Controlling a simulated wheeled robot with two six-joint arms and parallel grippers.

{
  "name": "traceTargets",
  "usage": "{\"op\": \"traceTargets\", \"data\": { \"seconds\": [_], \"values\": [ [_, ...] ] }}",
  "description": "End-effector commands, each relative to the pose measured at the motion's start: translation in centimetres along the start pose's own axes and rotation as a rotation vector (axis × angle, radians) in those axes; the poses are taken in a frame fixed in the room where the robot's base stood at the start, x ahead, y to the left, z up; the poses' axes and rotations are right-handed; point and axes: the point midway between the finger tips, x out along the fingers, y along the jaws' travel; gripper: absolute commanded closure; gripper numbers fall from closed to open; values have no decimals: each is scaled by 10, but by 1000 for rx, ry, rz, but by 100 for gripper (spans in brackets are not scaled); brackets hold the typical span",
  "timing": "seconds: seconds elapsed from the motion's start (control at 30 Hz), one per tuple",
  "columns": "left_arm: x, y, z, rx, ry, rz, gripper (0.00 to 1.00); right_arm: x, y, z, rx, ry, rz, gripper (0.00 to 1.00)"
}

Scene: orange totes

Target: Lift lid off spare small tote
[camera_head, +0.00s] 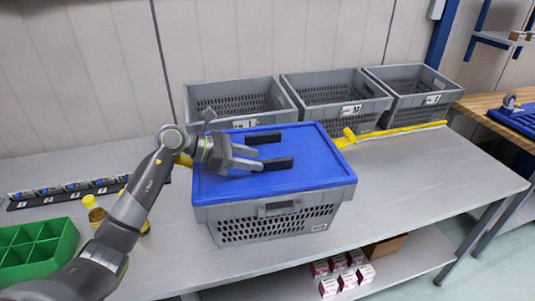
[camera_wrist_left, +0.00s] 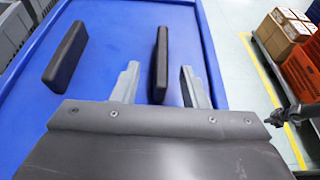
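The tote (camera_head: 270,225) is grey with slotted sides and stands on the grey table. A blue lid (camera_head: 310,165) covers its top; it also fills much of the left wrist view (camera_wrist_left: 110,30). Two black handles stand up from the lid, a far one (camera_head: 263,139) and a near one (camera_head: 274,164). My left gripper (camera_head: 258,159) is open above the lid. In the left wrist view its fingers (camera_wrist_left: 158,72) are on either side of one black handle (camera_wrist_left: 161,55), with gaps showing. The other handle (camera_wrist_left: 66,58) lies outside the fingers. My right gripper is not identifiable.
Three open grey totes stand behind: left (camera_head: 240,98), middle (camera_head: 335,95), right (camera_head: 415,88). A green divided tray (camera_head: 38,250) and yellow-capped bottles (camera_head: 95,212) are at left. Small boxes (camera_head: 342,275) lie on the lower shelf.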

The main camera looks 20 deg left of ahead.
Motion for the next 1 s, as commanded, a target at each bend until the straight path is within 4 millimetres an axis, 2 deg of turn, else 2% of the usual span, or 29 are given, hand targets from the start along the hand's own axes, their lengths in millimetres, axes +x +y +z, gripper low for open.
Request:
{"op": "traceTargets", "data": {
  "seconds": [0.17, 0.33, 0.5, 0.83, 1.0],
  "values": [
    [9, -1, 4, -3, -2, -2, 60, -10, 2, 9, 1, -15, 2, 100],
    [28, -2, 11, -5, -3, -3, 60, -29, 4, 9, 1, -19, 2, 100],
    [48, -2, 8, -2, -2, 0, 60, -36, 4, 8, 1, -19, 2, 100],
    [54, -1, 6, 0, 0, 1, 60, -36, 4, 5, 1, -15, 1, 100],
    [54, -1, 6, 0, 0, 1, 82, -36, 2, 5, 2, -14, -1, 100]
  ]
}}
